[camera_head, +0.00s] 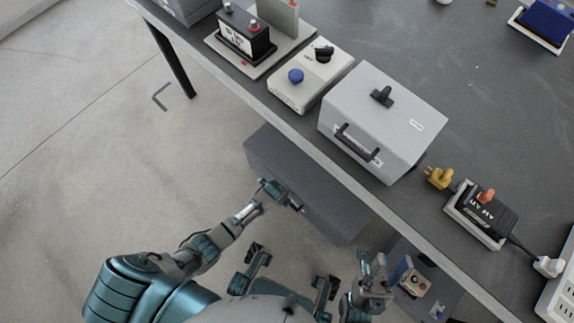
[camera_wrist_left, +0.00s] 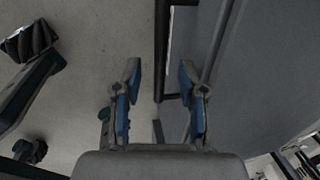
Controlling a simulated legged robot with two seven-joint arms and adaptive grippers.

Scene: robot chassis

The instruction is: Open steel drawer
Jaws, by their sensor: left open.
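The steel drawer (camera_head: 300,185) is a dark grey unit below the edge of the table. Its grey front (camera_wrist_left: 260,70) fills the right of the left wrist view. A black bar handle (camera_wrist_left: 161,50) stands out from that front. My left gripper (camera_head: 288,197) is at the drawer's front; in the left wrist view (camera_wrist_left: 159,70) its blue-padded fingers are open, one each side of the handle's line. I cannot tell whether the handle lies fully between the fingers in depth. My right gripper (camera_head: 372,268) is lower right, away from the drawer front, and its opening is unclear.
The dark table (camera_head: 470,95) overhangs the drawer. On it are a grey box (camera_head: 385,120) with black handles, a panel with a blue button (camera_head: 296,76), a battery (camera_head: 246,38) and a black device (camera_head: 485,212). A small unit (camera_head: 410,278) is near my right gripper. Floor left is clear.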

